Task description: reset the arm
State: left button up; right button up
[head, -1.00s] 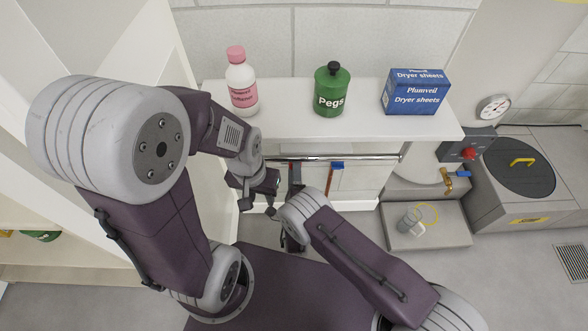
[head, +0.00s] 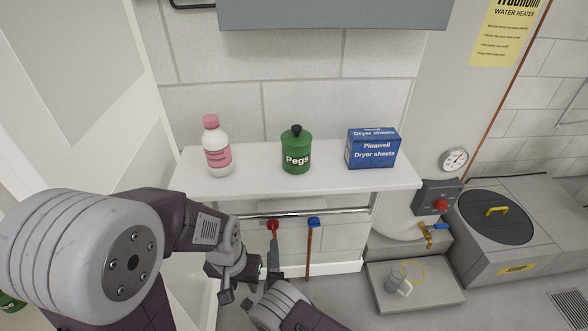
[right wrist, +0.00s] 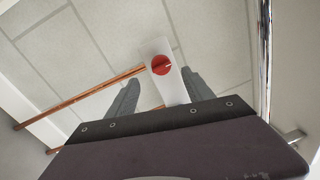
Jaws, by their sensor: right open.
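My left arm comes in from the left in the head view, its big grey joint near the lens. Its left gripper (head: 236,291) hangs down in front of the shelf unit, small and dark, and its jaw gap is unclear. My right gripper (head: 273,262) is just above and to the right of it, partly hidden by its own wrist, close to a red round valve handle (head: 272,225). In the right wrist view the right gripper (right wrist: 160,92) has its two grey fingers apart with nothing held. The red handle (right wrist: 160,65) shows between and beyond them.
A white shelf (head: 300,182) holds a pink-capped bottle (head: 217,150), a green Pegs jar (head: 296,152) and a blue dryer sheets box (head: 372,150). A rail (head: 300,213) and a blue-handled pipe (head: 312,225) are below. A grey heater unit (head: 520,225) stands right.

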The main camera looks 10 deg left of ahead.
jog(key=w+d+r+m+g+h, duration=0.3)
jog(key=d+m+h, duration=0.45)
jog(key=d, duration=0.35)
jog(key=w+d+r+m+g+h, duration=0.25)
jog(key=d+m+h, duration=0.45)
jog(key=d, duration=0.4)
jog(key=s+d+r+m+g+h, duration=0.1)
jog(key=s+d+m+g, duration=0.4)
jog(key=d+m, duration=0.2)
jog(key=s+d+r+m+g, duration=0.1)
jog(key=s+d+m+g, duration=0.3)
jog(key=d+m, duration=0.25)
jog(key=s+d+m+g+y, duration=0.1)
jog(key=s+m+g+y, duration=0.4)
jog(key=s+m, duration=0.6)
jog(key=s+a+r+m+t+y, duration=0.15)
jog(key=a+r+m+y, duration=0.35)
jog(key=m, duration=1.1)
notch_tip(320, 180, up, 28)
jog(key=y+p, duration=0.1)
jog(key=p, duration=2.7)
jog(key=shift+d+t+p, duration=0.3)
jog(key=shift+d+t, duration=0.1)
jog(key=shift+d, duration=0.05)
